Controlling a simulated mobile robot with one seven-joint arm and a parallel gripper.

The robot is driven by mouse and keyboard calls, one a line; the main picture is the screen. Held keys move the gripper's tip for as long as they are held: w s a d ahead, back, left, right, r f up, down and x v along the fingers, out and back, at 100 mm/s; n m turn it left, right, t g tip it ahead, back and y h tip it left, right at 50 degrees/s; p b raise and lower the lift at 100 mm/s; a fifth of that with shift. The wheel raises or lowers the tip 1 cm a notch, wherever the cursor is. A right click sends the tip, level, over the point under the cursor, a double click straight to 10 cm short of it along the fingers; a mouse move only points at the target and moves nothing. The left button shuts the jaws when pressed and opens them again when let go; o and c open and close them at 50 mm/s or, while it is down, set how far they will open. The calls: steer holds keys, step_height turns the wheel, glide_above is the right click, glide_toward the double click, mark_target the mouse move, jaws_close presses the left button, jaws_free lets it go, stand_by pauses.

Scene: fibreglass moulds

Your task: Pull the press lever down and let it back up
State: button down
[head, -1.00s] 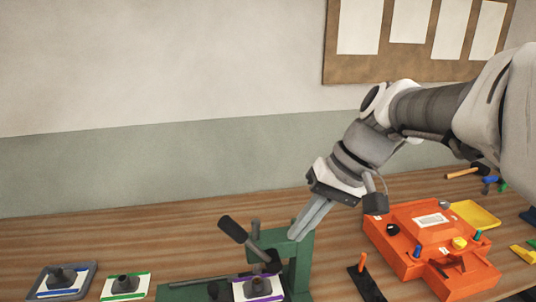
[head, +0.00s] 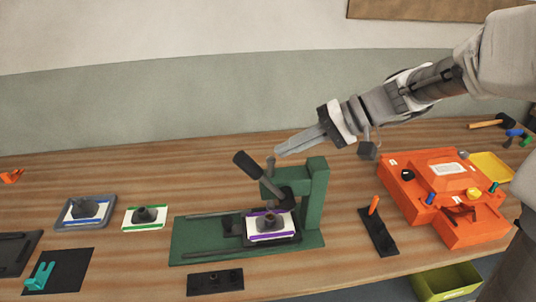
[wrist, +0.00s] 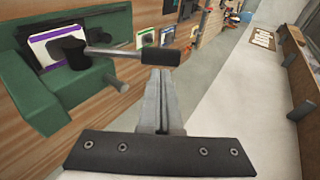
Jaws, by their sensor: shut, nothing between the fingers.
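The green press (head: 315,192) stands on the wooden bench. Its lever (head: 254,172) has a dark grip and is tilted up to the left. Under the press head sits a purple-edged white plate with a dark part (head: 269,224). My gripper (head: 279,152) is shut and empty, above and behind the press, with its fingertips pointing left, close to the lever but apart from it in the head view. In the wrist view my gripper (wrist: 157,75) has the lever grip (wrist: 146,55) just beyond its fingertips; I cannot tell whether they touch. The press (wrist: 52,92) is at left there.
An orange mould (head: 443,185) stands right of the press, with a black strip holding an orange peg (head: 377,230) between them. A green-edged plate (head: 145,217) and a grey tray (head: 62,222) lie to the left. Bench behind the press is clear.

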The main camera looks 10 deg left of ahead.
mark_target(255, 163)
steer(key=shift+x, duration=2.6)
steer(key=shift+a+f, duration=0.1)
steer(key=shift+a, duration=0.05)
